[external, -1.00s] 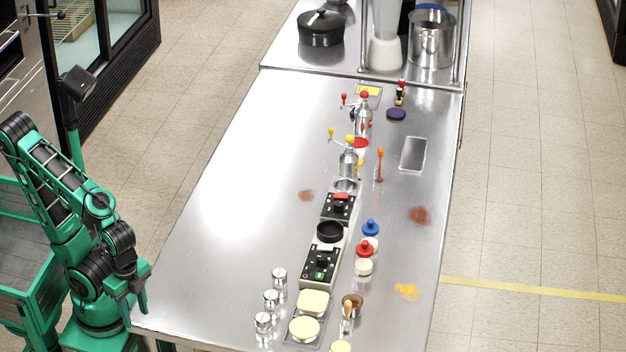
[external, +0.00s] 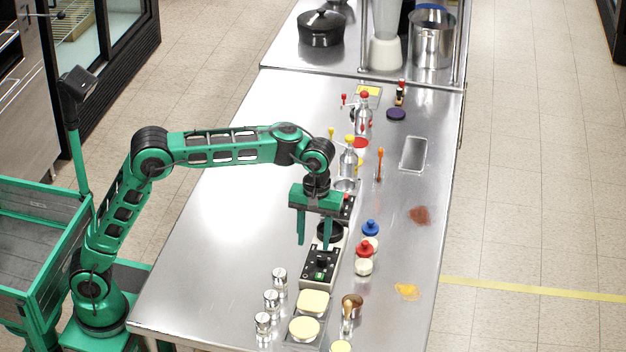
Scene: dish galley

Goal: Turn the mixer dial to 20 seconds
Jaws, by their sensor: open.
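The mixer (external: 308,281) looks like a pale unit with a black control panel, a dark dial (external: 322,262), a green button and a round black top (external: 330,232) behind the panel. My gripper (external: 315,245) is open and empty, fingers pointing down. In the picture its fingertips appear just behind and above the dial, one finger to the left of the unit and one over its black top. I cannot tell the height gap or read the dial's marks. A second black-panelled unit (external: 346,205) with a red part stands behind, partly hidden by my gripper.
Small metal-topped jars (external: 271,300) stand front left of the mixer. Red (external: 364,248) and blue (external: 370,228) knobbed items stand close on the right. The table's left side is clear.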

